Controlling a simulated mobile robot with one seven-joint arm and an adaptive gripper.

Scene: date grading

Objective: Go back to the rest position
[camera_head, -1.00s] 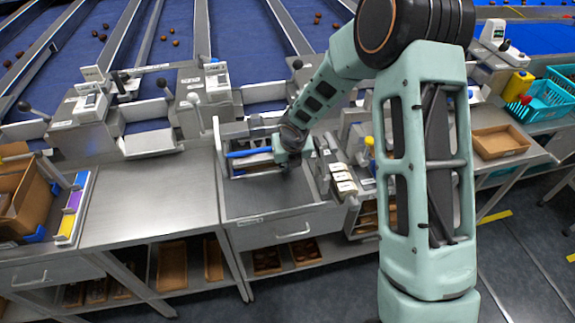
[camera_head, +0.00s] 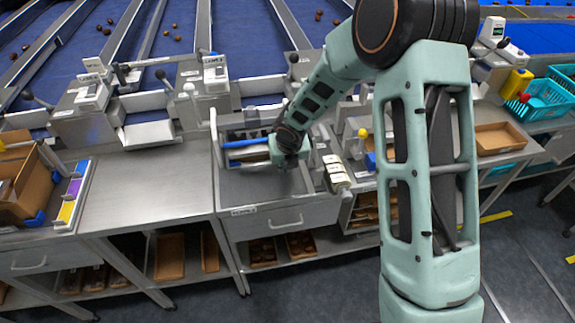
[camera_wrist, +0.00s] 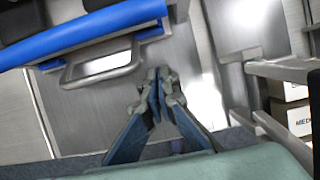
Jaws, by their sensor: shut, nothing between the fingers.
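My gripper (camera_wrist: 158,78) shows in the wrist view with its two fingertips together and nothing between them. It is above a grey metal surface. In the head view my arm reaches down over the steel workstation (camera_head: 255,186), and the fingers are hidden behind the wrist. A blue bar (camera_wrist: 85,30) runs across the upper left of the wrist view, with a metal handle (camera_wrist: 103,66) just below it. The bar also shows in the head view (camera_head: 245,143), left of my wrist.
White labelled boxes (camera_wrist: 293,118) stand to the right of my gripper. A steel bench (camera_head: 150,190) with a cardboard box (camera_head: 38,188) lies to the left. A brown tray (camera_head: 500,138) and a teal basket (camera_head: 545,100) are at the right. The bench at centre left has clear room.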

